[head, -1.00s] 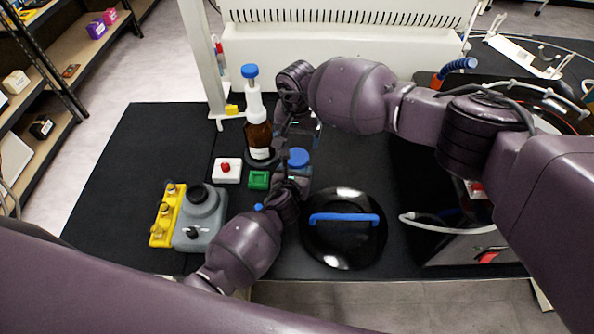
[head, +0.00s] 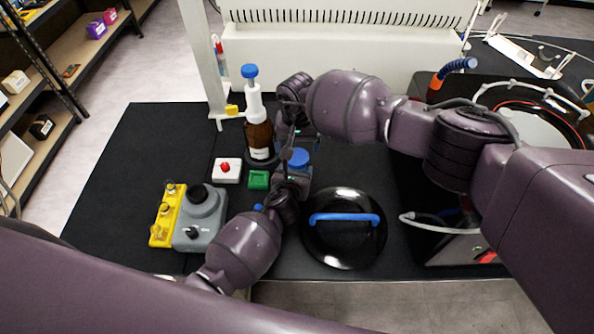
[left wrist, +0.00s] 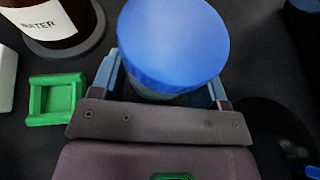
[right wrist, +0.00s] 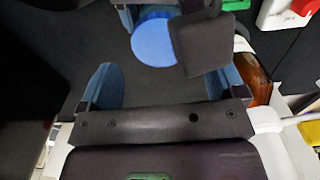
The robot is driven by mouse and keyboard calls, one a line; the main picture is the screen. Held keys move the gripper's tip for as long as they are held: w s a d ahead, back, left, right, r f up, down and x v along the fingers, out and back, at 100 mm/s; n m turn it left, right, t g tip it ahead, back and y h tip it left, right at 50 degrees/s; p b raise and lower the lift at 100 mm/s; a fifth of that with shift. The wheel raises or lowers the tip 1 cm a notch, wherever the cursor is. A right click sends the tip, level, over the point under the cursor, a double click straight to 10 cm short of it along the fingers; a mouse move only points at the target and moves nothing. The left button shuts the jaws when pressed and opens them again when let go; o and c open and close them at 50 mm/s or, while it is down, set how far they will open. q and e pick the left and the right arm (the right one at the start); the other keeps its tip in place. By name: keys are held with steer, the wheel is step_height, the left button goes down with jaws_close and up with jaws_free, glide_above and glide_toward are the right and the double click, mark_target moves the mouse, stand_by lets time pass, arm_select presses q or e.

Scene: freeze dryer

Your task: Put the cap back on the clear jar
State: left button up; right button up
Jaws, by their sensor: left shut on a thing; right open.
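The blue cap (head: 299,157) sits on top of the jar in the middle of the table; it fills the top centre of the left wrist view (left wrist: 172,42) and partly shows in the right wrist view (right wrist: 152,42). The jar's body is mostly hidden under the cap and between the fingers. My left gripper (head: 297,178) is shut on the jar, with a finger on each side below the cap. My right gripper (right wrist: 160,88) is open and empty, just behind the jar in the head view, apart from the cap. How firmly the cap is seated cannot be told.
An amber wash bottle (head: 259,137) stands close left of my right gripper. A red-button box (head: 227,171) and a green tray (head: 258,180) lie left of the jar. A black lid with blue handle (head: 343,240) lies front right.

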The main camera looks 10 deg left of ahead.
mark_target(297, 156)
steer(key=shift+f, duration=2.1)
steer(key=shift+c, duration=0.5)
steer(key=c, duration=0.8)
steer(key=m, duration=0.6)
steer(key=shift+m, duration=0.3)
steer(key=shift+c, duration=0.2)
steer(key=o, duration=1)
